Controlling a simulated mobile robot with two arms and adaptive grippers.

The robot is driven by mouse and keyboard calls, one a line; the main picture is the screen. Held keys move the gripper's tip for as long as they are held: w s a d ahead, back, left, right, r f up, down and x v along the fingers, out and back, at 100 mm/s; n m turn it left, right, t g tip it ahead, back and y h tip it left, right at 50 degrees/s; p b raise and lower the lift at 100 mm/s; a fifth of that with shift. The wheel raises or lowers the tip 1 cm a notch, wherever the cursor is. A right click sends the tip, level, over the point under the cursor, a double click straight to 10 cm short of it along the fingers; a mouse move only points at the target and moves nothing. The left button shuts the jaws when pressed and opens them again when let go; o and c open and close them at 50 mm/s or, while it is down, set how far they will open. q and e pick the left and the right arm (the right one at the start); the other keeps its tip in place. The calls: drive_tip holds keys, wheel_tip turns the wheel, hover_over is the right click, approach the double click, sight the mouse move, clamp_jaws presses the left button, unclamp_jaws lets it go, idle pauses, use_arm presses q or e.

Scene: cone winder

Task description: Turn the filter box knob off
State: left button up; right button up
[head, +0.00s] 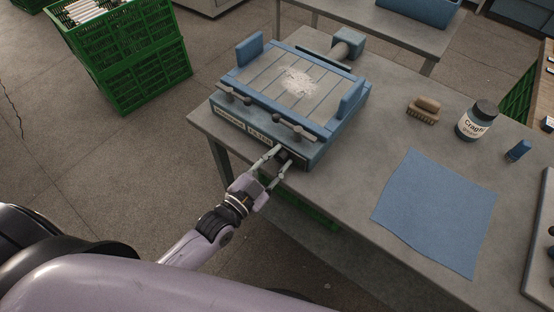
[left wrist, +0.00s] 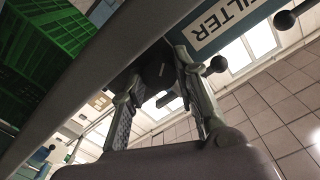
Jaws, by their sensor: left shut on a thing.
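The filter box (head: 325,128) is a blue unit at the table's left corner, with a slatted top and a pile of whitish lint on it. Its front carries a FILTER label (head: 260,138), which also shows in the left wrist view (left wrist: 228,18). The dark knob (left wrist: 158,68) sits on the front face beside the label. My left gripper (head: 282,155) reaches it from the front and is shut on it, one finger on each side. The fingers partly hide the knob in the head view. My right gripper is not in view.
On the grey table (head: 350,185) are a brush (head: 424,110), a labelled jar (head: 477,120), a small blue object (head: 518,150) and a blue cloth (head: 435,212). Ball-ended levers (head: 294,128) stick out above the box front. A green crate (head: 130,55) stands on the floor at left.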

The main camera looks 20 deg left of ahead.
use_arm(q)
clamp_jaws()
drive_tip(key=shift+n+p, duration=0.6)
drive_tip(key=shift+n, duration=0.5)
drive_tip(key=n+p, duration=0.1)
drive_tip(key=n, duration=0.1)
drive_tip(key=shift+n, duration=0.3)
drive_tip(key=n, duration=0.3)
drive_tip(key=shift+p, duration=0.3)
drive_tip(key=shift+a+n, duration=0.1)
drive_tip(key=shift+n, duration=1.3)
